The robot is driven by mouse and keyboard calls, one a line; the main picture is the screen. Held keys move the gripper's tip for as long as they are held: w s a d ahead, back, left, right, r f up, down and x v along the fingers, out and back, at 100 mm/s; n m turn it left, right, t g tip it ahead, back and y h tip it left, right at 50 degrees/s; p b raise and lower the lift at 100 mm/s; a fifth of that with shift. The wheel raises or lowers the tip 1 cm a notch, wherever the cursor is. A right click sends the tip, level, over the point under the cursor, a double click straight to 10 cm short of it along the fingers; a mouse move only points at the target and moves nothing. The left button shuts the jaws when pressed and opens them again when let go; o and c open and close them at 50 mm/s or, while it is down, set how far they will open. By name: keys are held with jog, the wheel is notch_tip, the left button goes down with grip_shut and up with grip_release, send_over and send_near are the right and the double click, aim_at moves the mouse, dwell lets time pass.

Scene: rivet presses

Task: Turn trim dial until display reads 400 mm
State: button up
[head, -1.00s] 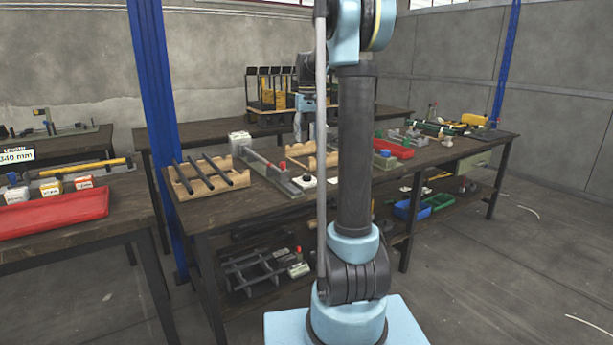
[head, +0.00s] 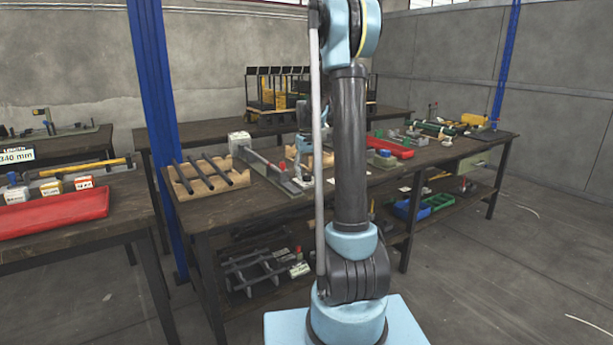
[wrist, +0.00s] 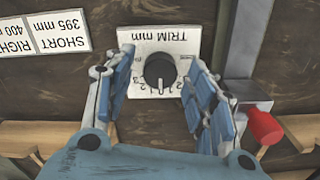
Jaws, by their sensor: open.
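The trim dial (wrist: 160,70) is a round black knob with a white pointer mark on a white plate (wrist: 138,42) lettered "TRIM mm", upside down in the wrist view. My gripper (wrist: 160,75) is open, with one blue-padded finger on each side of the knob. Gaps show between the pads and the knob; how deep the fingertips reach is unclear. In the head view my gripper (head: 303,178) is down at the bench, partly behind my arm, and covers the dial. A display (head: 17,156) at the far left reads "LENGTH 340 mm".
A red knob (wrist: 264,126) on a grey fixture stands close beside my right finger in the wrist view. A label card (wrist: 45,35) reads "SHORT 395 mm" and "RIGHT 400", cut off. A wooden rack with dark rods (head: 207,172) lies left on the bench.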

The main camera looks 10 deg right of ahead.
jog(key=shift+f, duration=0.4)
jog(key=c, duration=1.1)
jog(key=shift+m, duration=2)
jog(key=o, duration=1.1)
jog(key=shift+r, duration=0.1)
